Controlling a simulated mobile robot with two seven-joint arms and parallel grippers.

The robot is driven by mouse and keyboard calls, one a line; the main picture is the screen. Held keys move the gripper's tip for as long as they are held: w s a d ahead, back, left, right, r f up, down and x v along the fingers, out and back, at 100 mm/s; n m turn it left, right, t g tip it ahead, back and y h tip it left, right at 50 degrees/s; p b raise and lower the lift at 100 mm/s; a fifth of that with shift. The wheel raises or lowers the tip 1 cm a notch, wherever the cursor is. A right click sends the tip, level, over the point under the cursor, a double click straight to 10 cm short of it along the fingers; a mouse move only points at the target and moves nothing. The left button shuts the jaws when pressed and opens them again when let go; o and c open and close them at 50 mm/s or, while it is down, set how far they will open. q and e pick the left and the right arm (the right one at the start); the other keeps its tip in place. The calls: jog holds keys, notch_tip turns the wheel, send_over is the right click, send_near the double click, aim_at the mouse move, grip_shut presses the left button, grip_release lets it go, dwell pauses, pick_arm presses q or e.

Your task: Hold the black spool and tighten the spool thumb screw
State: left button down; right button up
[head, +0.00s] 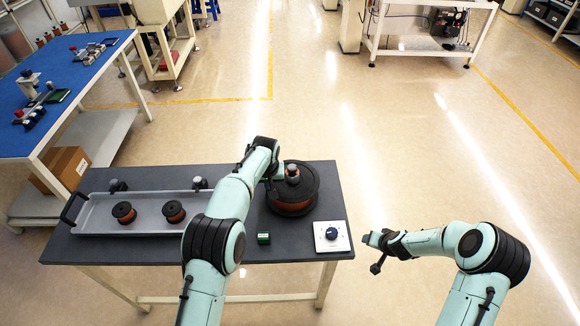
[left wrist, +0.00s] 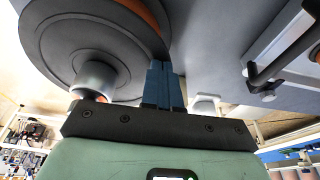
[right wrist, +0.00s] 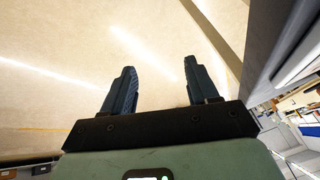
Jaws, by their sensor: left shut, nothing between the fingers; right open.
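The large black spool (head: 292,205) with copper-coloured winding lies flat at the right of the dark table, and its thumb screw (head: 293,172) stands at its centre. In the left wrist view the spool's black flange (left wrist: 55,35) fills the upper left, with the silver thumb screw (left wrist: 92,78) below its middle. My left gripper (left wrist: 162,68) is shut and empty beside the flange rim; I cannot tell if it touches. In the head view my left arm hides its fingers. My right gripper (head: 370,240) is open and empty, off the table's right side; its spread fingers show in the right wrist view (right wrist: 158,75).
A grey tray (head: 150,226) with two small copper spools (head: 124,212) (head: 174,211) lies at the table's left. A green block (head: 264,238) and a white dial box (head: 332,237) sit near the front edge. Floor right of the table is clear.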

jog(key=w+d+r+n+t, duration=0.2)
jog(key=w+r+n, duration=0.1)
jog(key=w+r, duration=0.5)
jog(key=w+d+r+n+t, duration=0.25)
jog(key=w+r, duration=0.35)
jog(key=r, duration=0.4)
jog(key=n+g+y, duration=0.1)
jog(key=n+y, duration=0.9)
jog(key=y, duration=0.2)
send_near(296, 170)
notch_tip(296, 170, down, 3)
jog(key=w, duration=0.2)
jog(key=shift+s+r+y, duration=0.55)
jog(key=shift+s+y, duration=0.35)
jog(key=shift+y, duration=0.3)
jog(key=shift+n+t, duration=0.25)
jog(key=shift+t, duration=0.1)
jog(key=x, duration=1.1)
jog(key=shift+w, duration=0.25)
